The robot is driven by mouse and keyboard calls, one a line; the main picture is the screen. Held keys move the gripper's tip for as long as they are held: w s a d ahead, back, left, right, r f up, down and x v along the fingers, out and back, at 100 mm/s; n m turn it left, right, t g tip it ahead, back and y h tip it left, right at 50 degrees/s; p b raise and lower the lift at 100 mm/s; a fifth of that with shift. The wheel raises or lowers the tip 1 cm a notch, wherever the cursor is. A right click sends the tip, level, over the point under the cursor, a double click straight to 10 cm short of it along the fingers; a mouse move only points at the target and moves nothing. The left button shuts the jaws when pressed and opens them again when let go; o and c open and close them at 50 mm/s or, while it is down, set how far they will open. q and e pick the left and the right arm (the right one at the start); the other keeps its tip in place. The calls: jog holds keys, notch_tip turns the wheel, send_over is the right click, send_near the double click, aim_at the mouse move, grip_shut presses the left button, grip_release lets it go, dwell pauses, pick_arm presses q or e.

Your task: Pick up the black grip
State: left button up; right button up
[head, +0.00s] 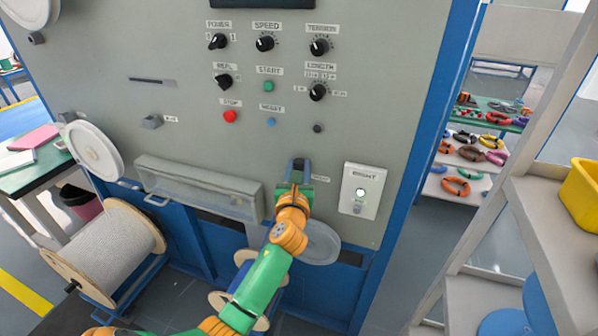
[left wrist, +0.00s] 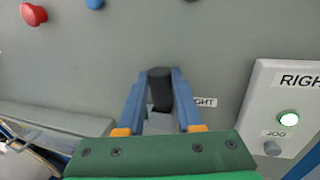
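The black grip (left wrist: 160,88) is a short dark cylinder on the grey machine panel, near a label ending in "GHT". My left gripper (left wrist: 160,76) has its two blue fingers on either side of it, apart, with what looks like a narrow gap at each side. My right gripper is in neither view.
The white box (head: 361,190) is close on the right. A clear-fronted trough (head: 195,188) juts out at the lower left. A cable spool (head: 105,250) and round lid (head: 93,150) stand farther left. Knobs and a red button (head: 230,116) are above. Shelves (head: 550,215) stand at the right.

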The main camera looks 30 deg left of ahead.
pick_arm(q)
grip_shut()
jog(key=shift+r, duration=0.45)
notch_tip(320, 180, up, 3)
jog(key=shift+f+p, duration=0.1)
jog(key=shift+p, duration=0.45)
jog(key=s+a+r+p, duration=0.2)
jog(key=s+r+p, duration=0.1)
jog(key=s+r, duration=0.6)
jog(key=s, duration=0.4)
jog(key=shift+s+a+r, duration=0.15)
jog(key=shift+s+a, duration=0.15)
jog(key=shift+s, duration=0.05)
jog(key=shift+a, duration=0.1)
